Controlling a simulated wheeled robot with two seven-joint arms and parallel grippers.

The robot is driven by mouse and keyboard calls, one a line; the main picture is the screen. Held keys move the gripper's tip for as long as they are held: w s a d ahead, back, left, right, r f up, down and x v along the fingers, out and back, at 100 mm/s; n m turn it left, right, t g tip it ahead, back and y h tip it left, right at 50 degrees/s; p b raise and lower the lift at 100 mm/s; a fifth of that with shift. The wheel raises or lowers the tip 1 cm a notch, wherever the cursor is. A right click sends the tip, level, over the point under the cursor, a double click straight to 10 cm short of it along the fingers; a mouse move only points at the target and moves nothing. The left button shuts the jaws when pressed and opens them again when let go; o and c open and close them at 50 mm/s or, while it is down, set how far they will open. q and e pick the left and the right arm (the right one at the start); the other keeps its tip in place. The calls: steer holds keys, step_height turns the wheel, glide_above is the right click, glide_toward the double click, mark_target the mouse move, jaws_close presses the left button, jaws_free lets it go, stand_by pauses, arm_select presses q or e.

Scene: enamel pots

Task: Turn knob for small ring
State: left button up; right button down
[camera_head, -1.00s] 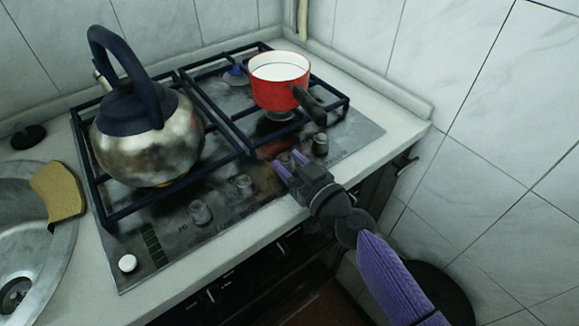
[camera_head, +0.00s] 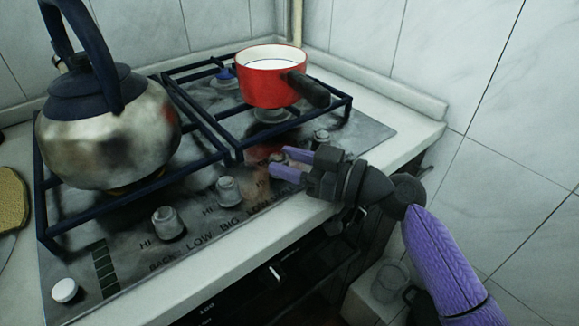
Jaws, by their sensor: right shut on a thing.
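A row of metal knobs runs along the front of the stove top. They are a left knob (camera_head: 168,222), a second knob (camera_head: 228,190), a third knob (camera_head: 278,158) and a right knob (camera_head: 320,138). My right gripper (camera_head: 284,163) comes in from the right, its purple fingers around the third knob and shut on it. The fingers partly hide this knob, and its exact turn angle cannot be told. Printed words including LOW and BIG show on the panel; the marking by the held knob is hard to read. My left gripper is not in view.
A steel kettle (camera_head: 110,140) stands on the left grate, with a yellowish glow beneath it. A red pot (camera_head: 268,85) with white contents stands on the right grate, its dark handle pointing over the knobs. A white button (camera_head: 65,290) is at the front left.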

steer(key=shift+c, duration=1.1)
jaws_free()
steer(key=shift+d, duration=0.1)
steer(key=v, duration=0.9)
steer(key=shift+s+d, duration=0.2)
steer(key=shift+d, duration=0.15)
steer(key=shift+o, duration=0.2)
